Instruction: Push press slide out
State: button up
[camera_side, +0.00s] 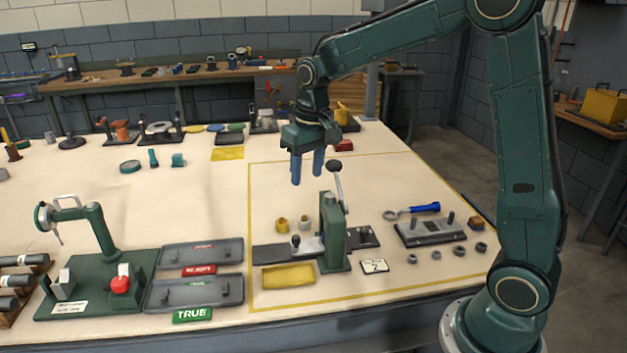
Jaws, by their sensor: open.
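A green press (333,235) with a black-knobbed lever (336,180) stands inside the yellow outline on the table. Its flat slide (312,244) runs through the press base, with a small dark knob (295,240) on the left part. How far the slide sits in or out is hard to tell. My gripper (307,182) points down with blue fingers, open and empty. It hangs in the air above and to the left of the press, touching nothing visible.
A yellow pad (288,276) and small brass parts (282,225) lie near the press. To the right are a blue-handled wrench (420,209), a grey fixture (429,231) and several nuts. Left stand dark trays (196,292) and a green test stand (100,240).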

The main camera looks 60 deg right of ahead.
jog(key=g, duration=0.1)
send_over(295, 237)
notch_tip(295, 237, down, 8)
jog(key=shift+d+f+m, duration=0.1)
jog(key=shift+m, duration=0.3)
notch_tip(295, 237, down, 14)
jog(key=shift+r, duration=0.1)
dwell(0.4)
jog(key=shift+c, duration=0.2)
grip_shut()
